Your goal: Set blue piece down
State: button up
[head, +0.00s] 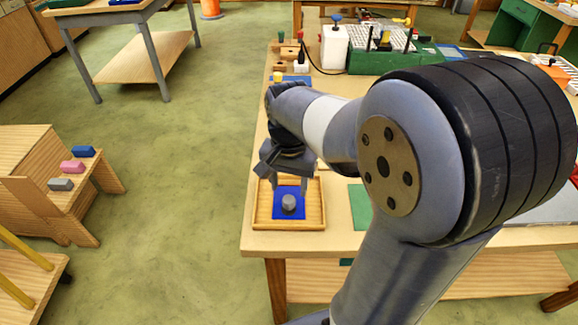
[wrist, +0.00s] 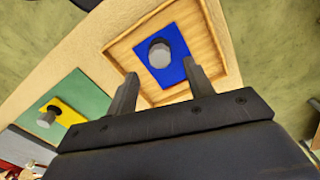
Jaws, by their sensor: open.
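The blue piece (head: 279,212) is a flat blue square with a round grey knob (head: 289,202) standing on it. It lies flat inside a shallow wooden tray (head: 261,214) near the table's front left corner. In the wrist view the blue piece (wrist: 174,76) and its grey knob (wrist: 160,54) show beyond my fingertips, with the tray rim (wrist: 120,50) around them. My gripper (head: 289,186) is over the tray with its jaws apart. In the wrist view my gripper (wrist: 160,70) has nothing between its fingers, and the knob is apart from both of them.
A yellow piece (wrist: 66,110) with a grey knob lies on a green mat (wrist: 82,92) beside the tray. A wooden stand (head: 60,190) with coloured blocks is at the left.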

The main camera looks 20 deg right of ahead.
aim_at(289, 199)
notch_tip(289, 199, up, 6)
jog(key=shift+f, duration=0.1)
dwell(0.4)
notch_tip(289, 199, down, 12)
jog(key=shift+f, duration=0.2)
jog(key=shift+r, duration=1.95)
